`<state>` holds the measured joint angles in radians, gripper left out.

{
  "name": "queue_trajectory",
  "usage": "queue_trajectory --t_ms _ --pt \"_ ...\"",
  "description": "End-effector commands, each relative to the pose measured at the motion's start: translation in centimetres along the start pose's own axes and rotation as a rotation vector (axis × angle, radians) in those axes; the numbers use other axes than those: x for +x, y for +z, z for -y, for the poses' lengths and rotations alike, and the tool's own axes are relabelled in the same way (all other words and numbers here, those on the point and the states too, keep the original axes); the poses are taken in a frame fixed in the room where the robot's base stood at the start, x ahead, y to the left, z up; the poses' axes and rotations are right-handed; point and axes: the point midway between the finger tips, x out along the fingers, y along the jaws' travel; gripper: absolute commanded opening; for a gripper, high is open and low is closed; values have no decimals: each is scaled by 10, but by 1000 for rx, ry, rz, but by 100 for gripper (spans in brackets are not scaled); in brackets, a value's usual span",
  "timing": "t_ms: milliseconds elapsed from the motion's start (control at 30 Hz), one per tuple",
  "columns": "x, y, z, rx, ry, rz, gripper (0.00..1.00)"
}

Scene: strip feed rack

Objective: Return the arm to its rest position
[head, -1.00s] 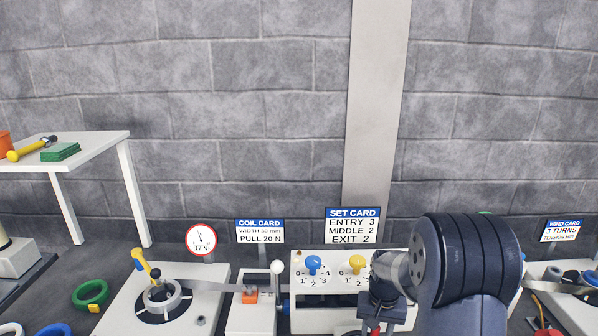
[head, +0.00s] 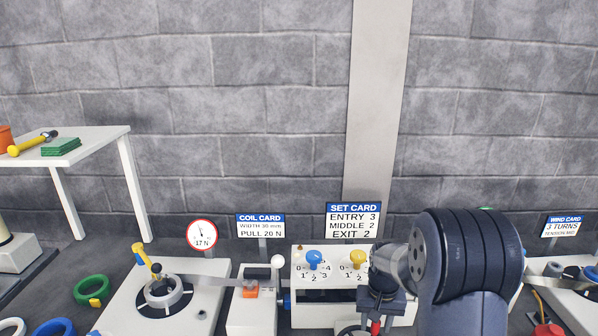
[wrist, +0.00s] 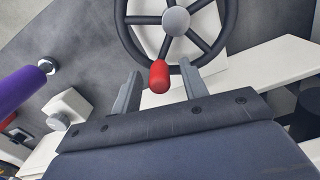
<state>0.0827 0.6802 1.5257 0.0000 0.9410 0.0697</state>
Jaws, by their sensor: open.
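My gripper (wrist: 158,88) is open in the wrist view, with its two fingers spread apart. A red handle (wrist: 160,76) on a dark spoked handwheel (wrist: 176,21) shows between or just beyond the fingertips. I cannot tell whether the fingers touch it. In the head view my arm stands at the lower right, in front of the white roller unit (head: 312,295) with a blue knob (head: 314,259) and a yellow knob (head: 357,258). The fingertips are hidden there; the red handle (head: 376,327) shows low beneath the wrist.
A white coil stand (head: 185,310) with a yellow-handled lever (head: 143,257) is at left. A lever with a white ball (head: 278,261) stands beside the roller unit. A white side table (head: 100,137) is at far left. A purple cylinder (wrist: 20,90) is left in the wrist view.

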Motion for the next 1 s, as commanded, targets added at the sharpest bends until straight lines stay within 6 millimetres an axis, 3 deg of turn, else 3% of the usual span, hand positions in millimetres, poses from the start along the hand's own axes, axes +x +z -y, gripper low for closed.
queue_trajectory --t_ms 100,500,1000 --pt "-29 -2 0 2 -1 -12 42" --pt "-105 0 0 4 0 -7 42" --pt "2 0 -1 4 0 0 42"
